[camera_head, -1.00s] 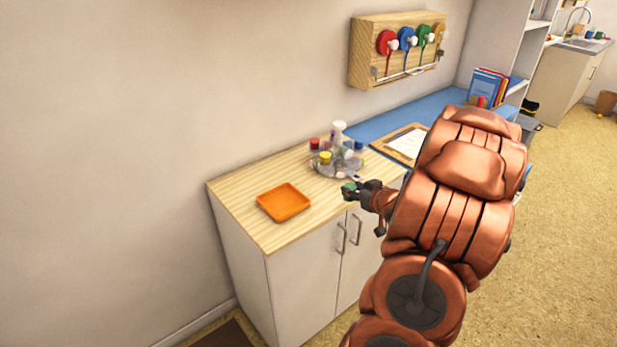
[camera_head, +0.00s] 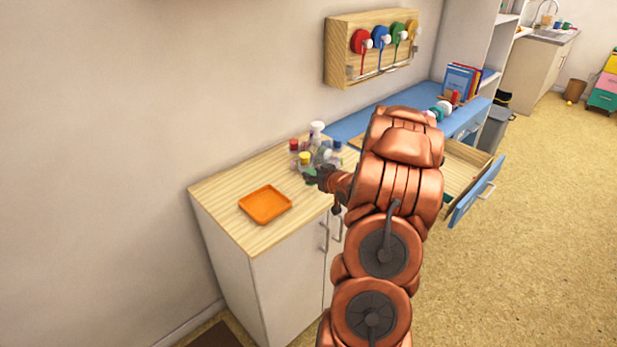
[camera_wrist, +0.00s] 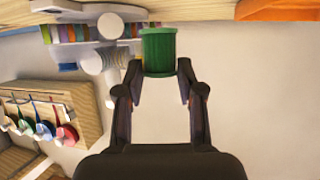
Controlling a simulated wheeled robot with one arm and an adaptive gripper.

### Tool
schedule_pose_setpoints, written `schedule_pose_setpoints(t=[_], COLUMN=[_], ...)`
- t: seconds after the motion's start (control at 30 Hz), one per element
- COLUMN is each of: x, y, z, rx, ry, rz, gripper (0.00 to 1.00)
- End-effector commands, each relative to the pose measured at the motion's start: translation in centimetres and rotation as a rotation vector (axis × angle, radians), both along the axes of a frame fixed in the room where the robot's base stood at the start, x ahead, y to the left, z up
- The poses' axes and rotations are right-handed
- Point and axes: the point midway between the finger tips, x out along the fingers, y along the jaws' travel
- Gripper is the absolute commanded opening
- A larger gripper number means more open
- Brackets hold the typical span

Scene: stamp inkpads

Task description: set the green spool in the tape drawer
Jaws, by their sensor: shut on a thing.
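My gripper (camera_head: 318,177) is shut on a green spool (camera_wrist: 158,52), which sits between the fingertips in the wrist view. In the head view, the gripper is in front of the bottles on the wooden counter, and only a little of the spool shows. A drawer with a blue front (camera_head: 474,203) stands open to the right of my arm. Its wooden inside is partly hidden by the arm, and I see no label to tell whether it is the tape drawer. The gripper is well to the left of it.
An orange tray (camera_head: 265,204) lies on the wooden counter (camera_head: 222,190). Several bottles (camera_head: 304,160) stand close behind the gripper. A wall rack (camera_head: 340,60) carries coloured reels. Books (camera_head: 460,82) stand on the blue worktop (camera_head: 350,122). A shut blue drawer (camera_head: 470,124) is farther back.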

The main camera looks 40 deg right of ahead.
Motion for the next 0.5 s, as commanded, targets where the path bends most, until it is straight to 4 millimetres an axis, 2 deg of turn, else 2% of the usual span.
schedule_pose_setpoints(t=[0.1,0.2,0.5], x=[1.8,2.6,2.9], y=[-0.2,-0.4,-0.4], z=[0.0,-0.2,-1.2], rx=[0.000,0.000,0.002], ry=[-0.001,-0.001,0.001], rz=[0.002,0.000,-0.001], gripper=[0.14,0.14,0.14])
